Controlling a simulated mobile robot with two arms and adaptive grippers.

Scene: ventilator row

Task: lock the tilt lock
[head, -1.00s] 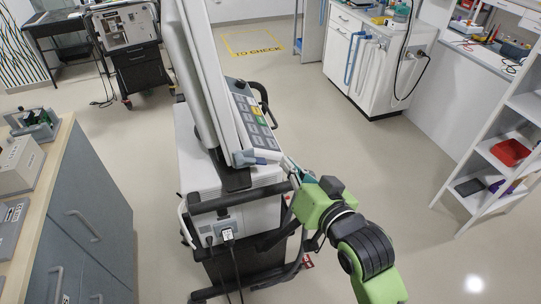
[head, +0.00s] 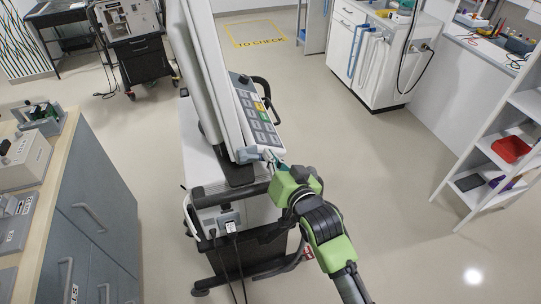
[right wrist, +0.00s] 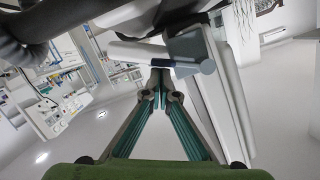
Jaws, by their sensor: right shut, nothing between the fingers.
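The ventilator's tilted screen (head: 200,75) stands on its cart, with a button panel (head: 257,115) along its right edge. A small grey-blue part, which looks like the tilt lock (head: 247,155), sits at the screen's lower corner. In the right wrist view a grey block with a rounded end (right wrist: 190,52) shows just above the fingertips; it appears to be the same part. My right gripper (head: 273,161) is shut and empty, with its tips (right wrist: 160,80) close to that part. Whether they touch it I cannot tell. My left gripper is out of view.
The cart's dark handle bar (head: 225,190) runs below the gripper, with cables hanging from a socket. A wooden-topped cabinet (head: 90,160) stands at left. A white shelf rack (head: 495,150) stands at right. The floor between cart and rack is clear.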

